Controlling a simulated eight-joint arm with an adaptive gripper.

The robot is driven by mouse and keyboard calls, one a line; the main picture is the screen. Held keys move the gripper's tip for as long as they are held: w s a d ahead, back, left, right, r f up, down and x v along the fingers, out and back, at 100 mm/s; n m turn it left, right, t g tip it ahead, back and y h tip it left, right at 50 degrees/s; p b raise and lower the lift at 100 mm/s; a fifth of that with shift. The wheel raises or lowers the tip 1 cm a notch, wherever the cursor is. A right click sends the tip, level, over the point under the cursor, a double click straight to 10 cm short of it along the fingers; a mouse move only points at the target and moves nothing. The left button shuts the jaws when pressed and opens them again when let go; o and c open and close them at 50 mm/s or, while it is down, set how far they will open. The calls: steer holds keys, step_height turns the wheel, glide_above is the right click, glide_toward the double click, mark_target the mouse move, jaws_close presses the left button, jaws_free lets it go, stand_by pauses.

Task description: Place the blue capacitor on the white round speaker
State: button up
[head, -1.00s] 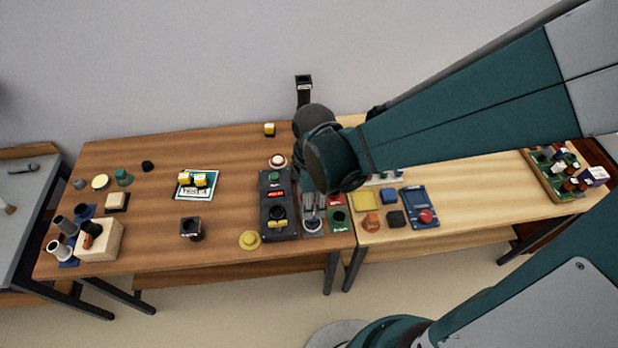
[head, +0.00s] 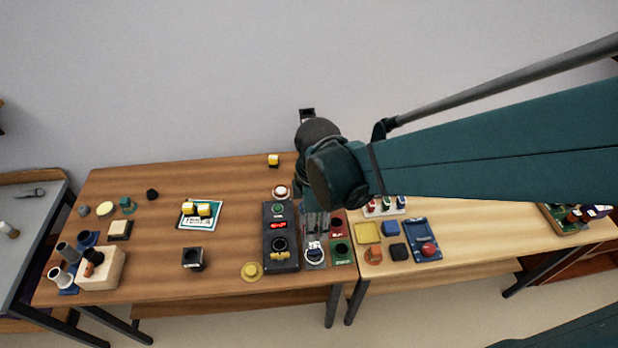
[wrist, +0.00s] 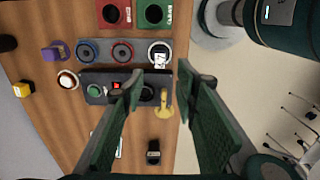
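The white round speaker (head: 315,258) is at the front of a grey panel on the brown table. It also shows in the wrist view (wrist: 151,47), in line with a red and a blue round speaker. A small object with a white, dark-marked face (wrist: 160,60) sits on the white speaker, within its rim. It may be the blue capacitor, but its body colour is not clear. My gripper (wrist: 160,70) is open, with nothing between its fingers. In the head view my gripper (head: 317,232) hangs above the panel, just behind the white speaker.
A black control box (head: 268,250) with a green button and red display stands left of the panel. Red (head: 338,224) and green (head: 342,262) bins are at its right. The brown table's middle has free room.

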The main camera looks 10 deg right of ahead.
steer(key=shift+d, duration=0.1)
stand_by(0.3)
steer(key=s+d+r+m+t, duration=0.2)
steer(key=d+r+m+t, duration=0.5)
steer(key=d+r+m, duration=0.7)
steer(key=shift+d+r+m, duration=0.2)
steer(key=shift+r+m, duration=0.95)
steer(key=shift+m, duration=0.85)
steer(key=shift+s, duration=0.1)
